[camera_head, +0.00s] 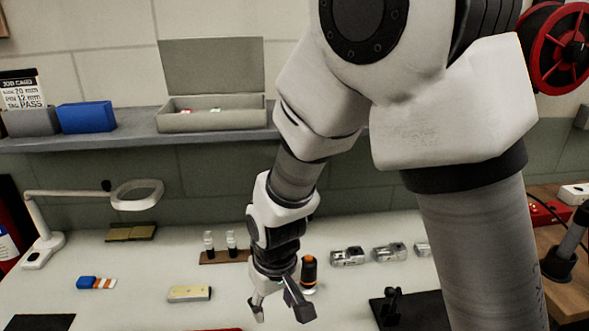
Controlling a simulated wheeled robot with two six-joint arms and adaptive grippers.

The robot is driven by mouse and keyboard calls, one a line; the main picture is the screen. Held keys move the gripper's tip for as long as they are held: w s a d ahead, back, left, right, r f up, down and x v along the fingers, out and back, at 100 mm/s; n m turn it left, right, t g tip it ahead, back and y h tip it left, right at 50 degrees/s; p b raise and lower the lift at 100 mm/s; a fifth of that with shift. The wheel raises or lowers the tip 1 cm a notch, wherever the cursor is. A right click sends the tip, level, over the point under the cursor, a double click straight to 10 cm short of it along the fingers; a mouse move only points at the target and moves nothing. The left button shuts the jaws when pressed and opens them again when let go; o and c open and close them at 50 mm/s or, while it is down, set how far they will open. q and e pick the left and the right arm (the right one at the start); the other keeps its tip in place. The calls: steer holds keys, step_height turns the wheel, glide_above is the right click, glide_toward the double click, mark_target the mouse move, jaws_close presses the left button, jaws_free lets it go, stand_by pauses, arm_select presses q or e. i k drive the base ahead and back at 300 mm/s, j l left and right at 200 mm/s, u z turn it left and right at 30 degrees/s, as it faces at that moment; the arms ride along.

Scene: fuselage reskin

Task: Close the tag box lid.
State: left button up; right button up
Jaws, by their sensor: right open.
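The tag box (212,121) is a grey-green open box on the shelf at the back, left of my right arm. Its lid (211,66) stands upright behind it, so the box is open. A few small red and white pieces show inside. My right gripper (281,312) hangs low over the bench, pointing down, open with nothing between its fingers. It is well below and in front of the tag box, and apart from it. My left gripper is not in view.
On the shelf are a blue box (87,117) and a job card (22,90). The bench holds a magnifier lamp (137,194), a wooden stand with two small bottles (224,256), an orange-black tool (309,270) and several metal parts. My right arm covers the shelf's right part.

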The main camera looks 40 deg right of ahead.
mark_target(215, 64)
steer(key=z, duration=0.75)
